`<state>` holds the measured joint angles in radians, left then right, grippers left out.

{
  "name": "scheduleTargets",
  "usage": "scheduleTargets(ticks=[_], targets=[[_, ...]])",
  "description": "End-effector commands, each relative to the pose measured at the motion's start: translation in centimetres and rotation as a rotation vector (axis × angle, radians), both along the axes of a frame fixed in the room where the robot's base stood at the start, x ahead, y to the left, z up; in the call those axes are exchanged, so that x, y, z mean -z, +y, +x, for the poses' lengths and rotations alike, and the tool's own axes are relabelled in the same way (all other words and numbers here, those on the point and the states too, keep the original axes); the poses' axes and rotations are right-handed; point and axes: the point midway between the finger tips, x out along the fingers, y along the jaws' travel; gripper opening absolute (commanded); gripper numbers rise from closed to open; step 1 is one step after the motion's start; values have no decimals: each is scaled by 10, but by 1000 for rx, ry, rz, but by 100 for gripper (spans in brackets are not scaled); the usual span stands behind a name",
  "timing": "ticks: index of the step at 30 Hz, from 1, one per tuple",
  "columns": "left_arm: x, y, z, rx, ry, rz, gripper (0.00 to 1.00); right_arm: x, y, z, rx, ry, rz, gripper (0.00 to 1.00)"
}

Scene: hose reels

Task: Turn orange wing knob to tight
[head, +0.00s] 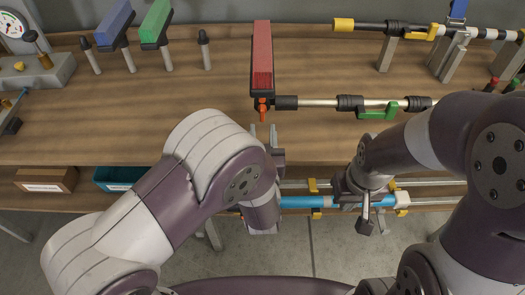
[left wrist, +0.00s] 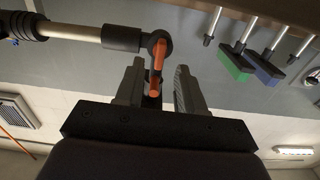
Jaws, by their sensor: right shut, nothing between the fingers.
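The orange wing knob (head: 262,108) sits on a black fitting at the near end of the red block, beside the left end of a horizontal silver tube. It also shows in the left wrist view (left wrist: 158,62), where it stands between the two finger tips. My left gripper (head: 263,132) is open just in front of the knob, with a finger on either side and no clear contact. In the left wrist view the gripper (left wrist: 160,88) has a visible gap right of the knob. My right gripper (head: 366,220) is shut and empty, in front of the bench edge at the right.
The silver tube (head: 320,103) with a green clamp (head: 378,112) runs right from the knob. A red block (head: 262,55) lies behind the knob. Green (head: 155,22) and blue (head: 115,22) blocks stand at the back left. A blue tube (head: 300,202) lies below the bench top (head: 120,130). The bench's left middle is clear.

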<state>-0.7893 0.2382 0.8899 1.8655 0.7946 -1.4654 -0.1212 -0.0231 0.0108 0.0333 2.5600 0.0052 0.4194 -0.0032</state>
Motion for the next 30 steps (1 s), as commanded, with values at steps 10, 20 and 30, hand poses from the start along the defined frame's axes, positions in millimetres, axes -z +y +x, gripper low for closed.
scheduleTargets(ticks=[10, 20, 30], targets=[[0, -1, -76, 3, 0, 0, 38, 4, 0, 0, 0, 0, 0, 0], [0, 0, -83, -1, 0, 1, 38, 4, 0, 0, 0, 0, 0, 0], [-1, 2, -76, -1, 41, -12, 38, -1, 0, 0, 0, 0, 0, 0]])
